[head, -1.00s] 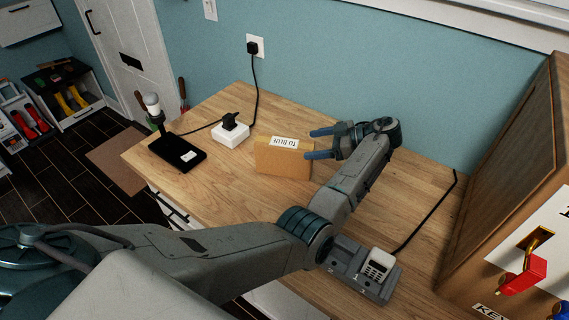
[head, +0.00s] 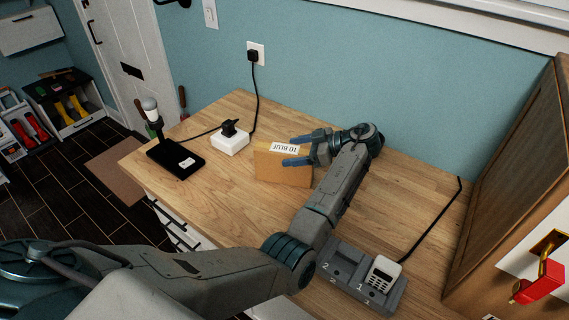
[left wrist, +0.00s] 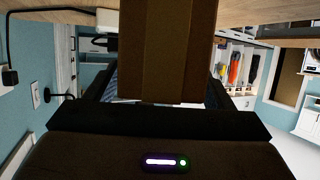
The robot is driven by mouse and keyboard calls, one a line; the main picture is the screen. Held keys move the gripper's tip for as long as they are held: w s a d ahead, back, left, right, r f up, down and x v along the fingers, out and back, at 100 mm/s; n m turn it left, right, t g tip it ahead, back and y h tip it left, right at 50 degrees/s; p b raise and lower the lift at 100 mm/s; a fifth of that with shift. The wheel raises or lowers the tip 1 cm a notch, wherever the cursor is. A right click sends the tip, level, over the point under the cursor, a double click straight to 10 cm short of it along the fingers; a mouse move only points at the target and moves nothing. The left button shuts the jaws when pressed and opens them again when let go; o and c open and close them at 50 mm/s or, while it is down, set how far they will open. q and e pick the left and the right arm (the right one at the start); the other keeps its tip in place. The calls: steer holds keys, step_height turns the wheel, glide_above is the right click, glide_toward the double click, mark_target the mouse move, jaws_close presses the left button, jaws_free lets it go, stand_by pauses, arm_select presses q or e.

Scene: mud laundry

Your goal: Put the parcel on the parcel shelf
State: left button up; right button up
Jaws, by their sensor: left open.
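The parcel (head: 283,172) is a small brown cardboard box with a white label reading "TO BLUE". It stands on the wooden counter (head: 225,190) in the head view. My left gripper (head: 290,151) is open at the parcel's right side, its blue fingers reaching left over the label area. In the left wrist view the parcel (left wrist: 168,50) fills the top middle, between the dark fingers. I cannot tell whether the fingers touch it. The parcel shelf cannot be made out for certain. My right gripper is not in view.

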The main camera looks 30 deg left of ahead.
arm_select(q)
jaws_close()
steer(key=shift+w, duration=0.1)
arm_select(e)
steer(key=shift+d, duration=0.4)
